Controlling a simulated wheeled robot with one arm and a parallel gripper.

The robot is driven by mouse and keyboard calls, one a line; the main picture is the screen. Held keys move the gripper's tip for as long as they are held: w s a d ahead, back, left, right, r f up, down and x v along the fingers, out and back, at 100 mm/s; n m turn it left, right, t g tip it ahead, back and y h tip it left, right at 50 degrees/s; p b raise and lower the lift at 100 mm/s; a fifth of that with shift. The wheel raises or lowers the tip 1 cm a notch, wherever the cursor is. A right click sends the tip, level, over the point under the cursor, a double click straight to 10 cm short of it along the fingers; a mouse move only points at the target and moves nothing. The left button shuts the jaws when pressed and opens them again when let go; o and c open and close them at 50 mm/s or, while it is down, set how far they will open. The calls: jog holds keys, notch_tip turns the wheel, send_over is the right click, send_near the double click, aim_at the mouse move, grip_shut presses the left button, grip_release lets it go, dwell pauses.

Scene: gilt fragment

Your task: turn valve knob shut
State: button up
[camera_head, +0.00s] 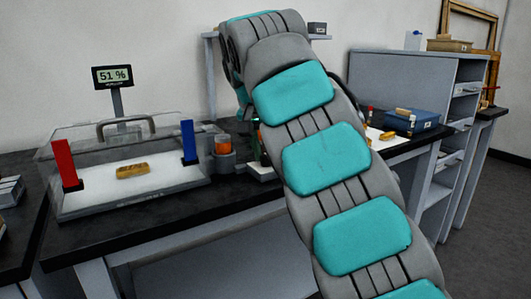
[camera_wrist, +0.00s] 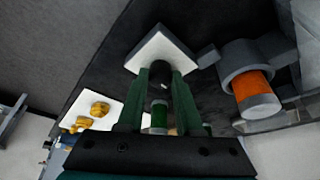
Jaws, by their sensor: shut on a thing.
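The valve knob (camera_wrist: 158,76) shows in the wrist view as a dark upright piece above a square white plate (camera_wrist: 150,49). A green round section (camera_wrist: 158,115) lies in line with it, nearer the camera; I cannot tell whether they are one piece. My gripper (camera_wrist: 160,74) has its two dark green fingers on either side of the knob, shut on it. In the head view my arm hides the knob and most of my gripper; the plate's edge (camera_head: 262,172) shows just left of the arm. The knob's turn angle cannot be read.
An orange-banded cylinder (camera_wrist: 252,88) in a grey holder stands right beside the plate. In the head view, a clear case (camera_head: 62,203) holds a gold fragment (camera_head: 132,171), below a display (camera_head: 113,77) reading 51 %. A blue box (camera_head: 411,121) stands right of my arm.

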grip_shut()
jog(key=shift+f, duration=0.1)
jog(key=shift+n+b, duration=0.4)
jog(key=shift+n+y, duration=0.3)
jog(key=shift+n, duration=0.1)
jog(key=o, duration=0.8)
grip_release()
jog(key=shift+o, duration=0.2)
